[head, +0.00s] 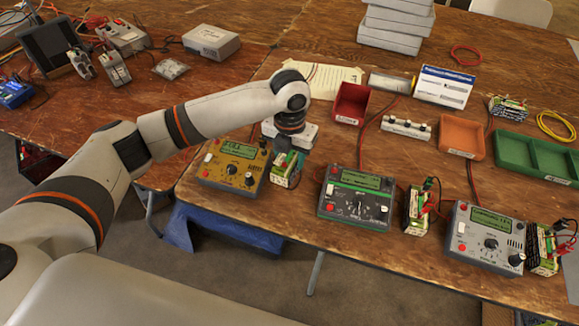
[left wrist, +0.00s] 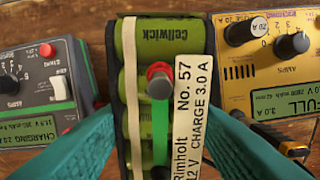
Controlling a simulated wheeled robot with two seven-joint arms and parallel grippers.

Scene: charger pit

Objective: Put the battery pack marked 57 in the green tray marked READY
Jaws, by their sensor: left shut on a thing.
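The battery pack marked 57 (left wrist: 132,40) has green cells, a pale band, a white label and a red terminal cap in the left wrist view. In the head view the pack (head: 285,172) is upright beside the yellow charger (head: 233,164). My left gripper (head: 289,155) is shut on it from above, with teal fingers on both sides in the left wrist view (left wrist: 160,112). I cannot tell whether the pack touches the table. The green tray (head: 541,157) with two empty compartments is at the right; its label is too small to read. My right gripper is out of view.
The yellow charger's display reads FULL in the left wrist view (left wrist: 272,107); a clip (left wrist: 283,143) lies near it. Red (head: 351,104) and orange (head: 462,136) trays lie behind.

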